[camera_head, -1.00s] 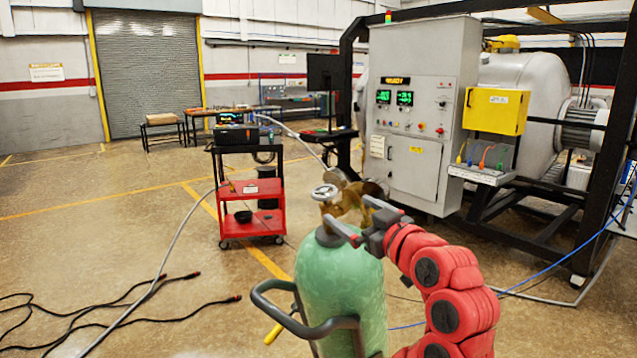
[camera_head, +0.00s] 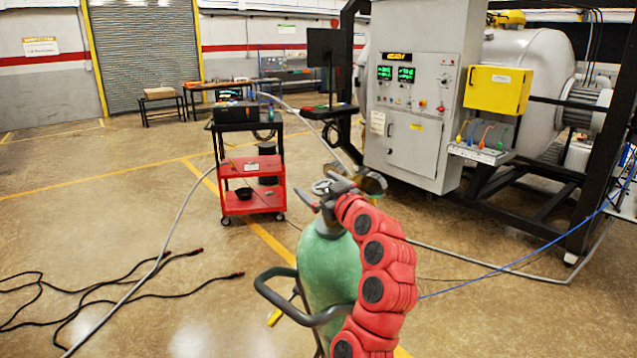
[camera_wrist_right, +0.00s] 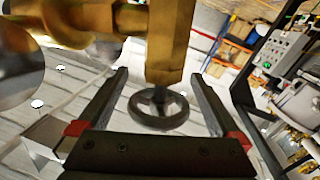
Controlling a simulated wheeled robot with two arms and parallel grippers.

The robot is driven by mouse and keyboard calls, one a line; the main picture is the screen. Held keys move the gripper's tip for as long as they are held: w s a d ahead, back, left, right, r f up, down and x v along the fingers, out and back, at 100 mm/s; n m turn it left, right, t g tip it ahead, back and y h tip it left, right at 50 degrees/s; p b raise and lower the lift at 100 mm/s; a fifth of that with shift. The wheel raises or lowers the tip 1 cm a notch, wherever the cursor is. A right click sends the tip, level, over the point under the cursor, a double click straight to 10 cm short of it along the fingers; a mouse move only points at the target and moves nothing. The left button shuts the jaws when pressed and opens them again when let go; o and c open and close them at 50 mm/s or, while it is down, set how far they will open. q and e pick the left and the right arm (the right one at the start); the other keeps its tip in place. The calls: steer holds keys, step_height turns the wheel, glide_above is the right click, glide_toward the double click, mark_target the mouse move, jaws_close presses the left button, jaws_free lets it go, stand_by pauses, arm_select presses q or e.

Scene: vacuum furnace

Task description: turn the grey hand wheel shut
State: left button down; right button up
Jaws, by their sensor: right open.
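The grey hand wheel (camera_wrist_right: 158,109) sits at the end of the brass valve (camera_wrist_right: 170,45) in the right wrist view. My right gripper (camera_wrist_right: 159,75) is open, with one finger on each side of the wheel in that view. I cannot tell whether either finger touches the wheel. In the head view, my right gripper (camera_head: 317,184) is at the top of the green cylinder (camera_head: 325,265), and its fingers and arm partly cover the wheel and valve. My left gripper is not in view.
A dark cylinder trolley handle (camera_head: 285,308) surrounds the cylinder. A red cart (camera_head: 250,165) stands behind it, and a grey control cabinet (camera_head: 415,140) stands at the back right. Black cables (camera_head: 95,295) lie on the floor at left. Open floor lies between them.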

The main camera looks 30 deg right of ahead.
steer(key=shift+c, duration=0.3)
steer(key=c, duration=1.3)
steer(key=shift+o, duration=0.2)
steer(key=m+h+b, duration=0.3)
steer(key=h, duration=0.1)
steer(key=shift+d+f+h, duration=0.1)
steer(key=shift+d+h, duration=0.05)
steer(key=shift+h, duration=0.15)
steer(key=m+g+h+b, duration=0.2)
steer(key=m+h+b, duration=0.1)
steer(key=b, duration=0.1)
steer(key=d+m+g+h+b, duration=0.1)
steer(key=m+g+h+b, duration=0.1)
steer(key=m+h+b, duration=0.1)
steer(key=s+m+g+h+b, duration=0.1)
steer(key=m+g+h+b, duration=0.2)
steer(key=h+b, duration=0.1)
steer(key=shift+s+d+h+b, duration=0.1)
steer(key=shift+d+h+b, duration=0.2)
steer(key=shift+h+b, duration=0.15)
steer(key=shift+s+d+r+m+g+h+b, duration=0.15)
steer(key=shift+m+g+h+b, duration=0.3)
steer(key=shift+m+g+b, duration=0.3)
steer(key=shift+s+r+m+g+h+b, duration=0.15)
steer(key=shift+m+g+h+b, duration=0.35)
steer(key=shift+g, duration=0.35)
